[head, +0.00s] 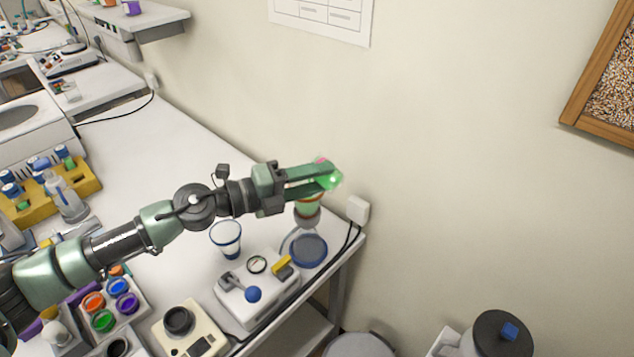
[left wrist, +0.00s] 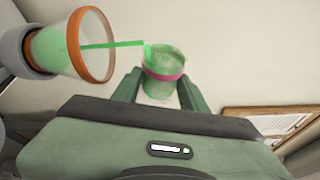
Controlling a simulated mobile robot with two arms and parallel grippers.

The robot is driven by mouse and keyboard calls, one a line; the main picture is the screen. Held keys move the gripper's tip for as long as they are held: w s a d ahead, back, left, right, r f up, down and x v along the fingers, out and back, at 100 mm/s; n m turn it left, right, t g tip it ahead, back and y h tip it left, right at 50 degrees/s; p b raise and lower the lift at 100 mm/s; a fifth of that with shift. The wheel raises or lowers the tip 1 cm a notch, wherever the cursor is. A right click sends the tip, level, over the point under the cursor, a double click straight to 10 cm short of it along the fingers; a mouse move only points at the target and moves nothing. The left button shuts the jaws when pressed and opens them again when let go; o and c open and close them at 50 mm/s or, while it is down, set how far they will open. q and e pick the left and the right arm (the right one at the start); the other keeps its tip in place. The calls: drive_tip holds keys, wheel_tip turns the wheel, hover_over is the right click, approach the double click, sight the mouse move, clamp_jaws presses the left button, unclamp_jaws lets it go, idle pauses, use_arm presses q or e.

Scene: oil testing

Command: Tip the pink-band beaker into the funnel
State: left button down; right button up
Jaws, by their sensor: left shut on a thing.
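The pink-band beaker (head: 331,181) is tipped in the jaws of my left gripper (head: 316,176), with green liquid inside. In the left wrist view the pink-band beaker (left wrist: 165,72) sits between both fingers of my left gripper (left wrist: 157,92). A thin green stream runs from the beaker's lip into the orange-rimmed funnel (left wrist: 92,45). In the head view the funnel (head: 308,209) is just below the beaker, over a flask on a blue round base, its top partly hidden by my gripper. Green shows inside the funnel. My right gripper is not in view.
A white beaker with a blue band (head: 226,239) stands left of the funnel. A white device with a blue knob (head: 253,294) is in front. A wall socket (head: 357,209) is close on the right.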

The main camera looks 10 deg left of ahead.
use_arm(q)
drive_tip(key=shift+w+a+r+n+h+b, duration=0.1)
drive_tip(key=shift+r+n+h+b, duration=0.15)
drive_tip(key=shift+n+b, duration=0.75)
drive_tip(key=shift+w+a+r+n+t+h+b, duration=0.15)
drive_tip(key=shift+r+n+h+b, duration=0.15)
drive_tip(key=shift+n, duration=0.3)
drive_tip(key=shift+w+a+r+n+t+h+b, duration=0.15)
drive_tip(key=shift+n+b, duration=0.25)
drive_tip(key=shift+n, duration=0.2)
drive_tip(key=shift+w+a+r+n+t+h+b, duration=0.1)
drive_tip(key=shift+a+r+n+t+h+b, duration=0.1)
drive_tip(key=shift+n, duration=0.4)
drive_tip(key=shift+a+r+n+t+h+b, duration=0.1)
drive_tip(key=shift+n+t, duration=0.1)
drive_tip(key=shift+n, duration=0.4)
